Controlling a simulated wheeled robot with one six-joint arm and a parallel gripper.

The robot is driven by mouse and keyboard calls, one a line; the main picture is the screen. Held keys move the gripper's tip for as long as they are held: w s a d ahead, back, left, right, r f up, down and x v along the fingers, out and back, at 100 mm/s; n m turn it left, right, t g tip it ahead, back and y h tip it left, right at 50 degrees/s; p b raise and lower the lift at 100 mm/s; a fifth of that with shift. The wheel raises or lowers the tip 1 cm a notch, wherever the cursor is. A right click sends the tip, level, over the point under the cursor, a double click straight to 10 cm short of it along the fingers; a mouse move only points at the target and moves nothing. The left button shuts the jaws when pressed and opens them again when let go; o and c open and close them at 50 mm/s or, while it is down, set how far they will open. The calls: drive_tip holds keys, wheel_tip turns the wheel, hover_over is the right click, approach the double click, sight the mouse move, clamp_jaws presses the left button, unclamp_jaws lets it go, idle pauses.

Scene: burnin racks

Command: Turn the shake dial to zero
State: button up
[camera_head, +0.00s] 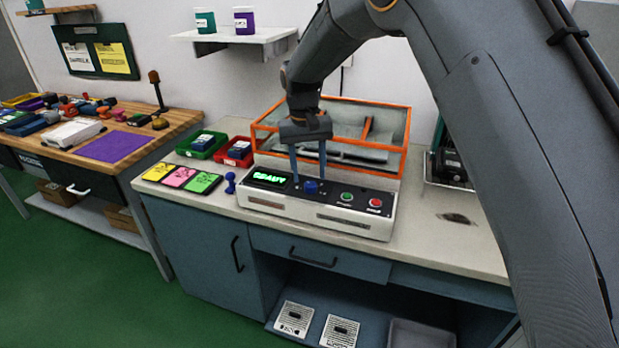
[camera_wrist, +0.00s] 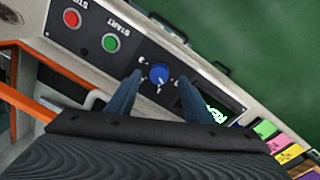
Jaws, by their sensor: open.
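The shake dial is a blue knob (camera_head: 311,187) on the dark panel of the white control box (camera_head: 330,217). In the wrist view the blue dial (camera_wrist: 159,74) shows a pale pointer mark, with small marks around it too small to read. My gripper (camera_head: 309,176) is over the panel, pointing down. In the wrist view my gripper (camera_wrist: 157,80) is open, one finger on each side of the dial, with a gap showing. I cannot tell whether the fingers touch the panel.
A lit green display (camera_head: 269,178) is left of the dial; a green button (camera_head: 346,197) and red button (camera_head: 375,203) are right. An orange-framed clear bin (camera_head: 395,125) stands behind. Red (camera_head: 228,153) and green bins sit at left. Coloured cards (camera_head: 181,178) lie on the counter.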

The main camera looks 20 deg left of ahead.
sight(311, 184)
drive_tip(key=shift+d+f+p, duration=0.15)
drive_tip(key=shift+f+p, duration=0.25)
drive_tip(key=shift+f, duration=1.3)
drive_tip(key=c, duration=1)
drive_tip(key=shift+c, duration=0.2)
drive_tip(key=shift+n, duration=0.3)
drive_tip(key=shift+w+d+n+b, duration=0.1)
drive_tip(key=shift+n+b, duration=0.7)
drive_tip(key=shift+n, duration=1.9)
